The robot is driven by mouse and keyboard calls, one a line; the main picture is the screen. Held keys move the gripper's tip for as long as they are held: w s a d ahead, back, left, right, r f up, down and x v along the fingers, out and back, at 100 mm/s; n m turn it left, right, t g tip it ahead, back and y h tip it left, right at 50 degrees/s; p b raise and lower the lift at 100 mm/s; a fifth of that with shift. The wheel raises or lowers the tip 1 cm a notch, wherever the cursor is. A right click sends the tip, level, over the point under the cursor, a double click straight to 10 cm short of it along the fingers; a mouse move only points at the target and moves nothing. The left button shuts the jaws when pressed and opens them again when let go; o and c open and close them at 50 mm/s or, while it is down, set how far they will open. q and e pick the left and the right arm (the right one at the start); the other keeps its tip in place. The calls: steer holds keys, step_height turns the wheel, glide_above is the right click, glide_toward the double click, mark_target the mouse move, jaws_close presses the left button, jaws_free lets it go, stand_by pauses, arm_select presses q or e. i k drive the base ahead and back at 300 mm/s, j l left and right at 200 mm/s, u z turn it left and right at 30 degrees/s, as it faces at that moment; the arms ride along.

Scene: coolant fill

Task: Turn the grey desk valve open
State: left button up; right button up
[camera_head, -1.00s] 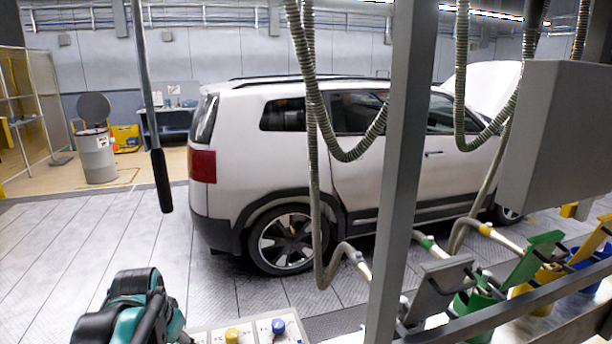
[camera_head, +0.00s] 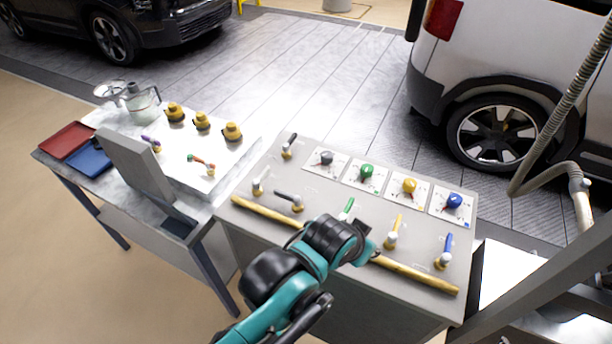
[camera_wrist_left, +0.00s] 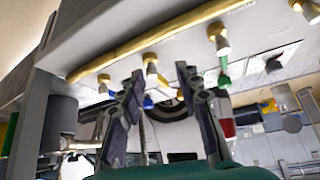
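On the grey desk (camera_head: 300,240), a dark grey lever valve (camera_head: 289,200) on a brass base stands near the left end of the yellow rail. Green (camera_head: 347,210), yellow (camera_head: 394,230) and blue (camera_head: 445,252) lever valves stand to its right. My left arm reaches over the front of the desk, its wrist right of the grey lever; its fingers are hidden in the head view. In the left wrist view, my left gripper (camera_wrist_left: 160,72) is open and empty, fingers apart, with the green valve (camera_wrist_left: 223,68) just beyond one finger. My right gripper is not in view.
Grey, green, yellow and blue knobs on white plates line the desk's back. A black lever (camera_head: 289,146) and a pale valve (camera_head: 260,184) are at left. The yellow rail (camera_head: 410,275) runs along the front. A grey post and hose are at right.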

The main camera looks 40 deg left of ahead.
mark_target(296, 200)
steer(key=k+u, duration=0.15)
steer(key=u, duration=1.35)
steer(key=l+z, duration=0.3)
